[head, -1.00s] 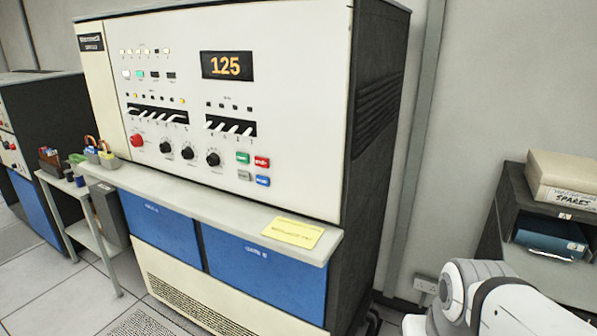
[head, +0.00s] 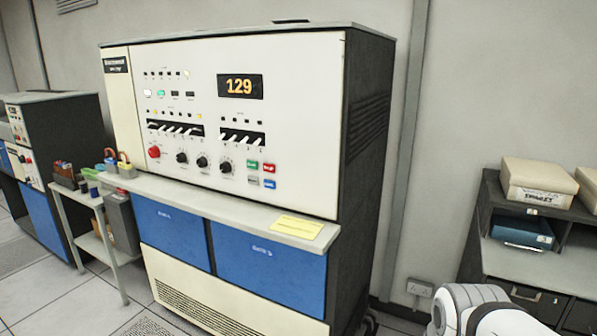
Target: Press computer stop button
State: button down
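The computer (head: 300,110) is a large cream and dark cabinet with blue lower panels, standing in the middle of the head view. Its orange display (head: 240,86) reads 129. A cluster of small buttons is at the lower right of its panel: a green one (head: 253,165), a red one with white lettering (head: 269,169), a grey one (head: 252,180) and a blue one (head: 269,183). The lettering is too small to read surely. A round red knob (head: 154,152) is at the panel's left. My gripper is not in view; only part of my white arm shows at the lower right.
A grey ledge (head: 190,190) with a yellow note (head: 298,227) juts out below the panel. A small side table (head: 85,197) stands at the left. A dark shelf unit (head: 478,240) with boxes (head: 537,182) stands at the right. A wall socket (head: 419,288) is between them.

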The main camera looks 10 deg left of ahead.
aim_at(267, 167)
jog(key=u, duration=0.1)
jog(key=i, duration=0.95)
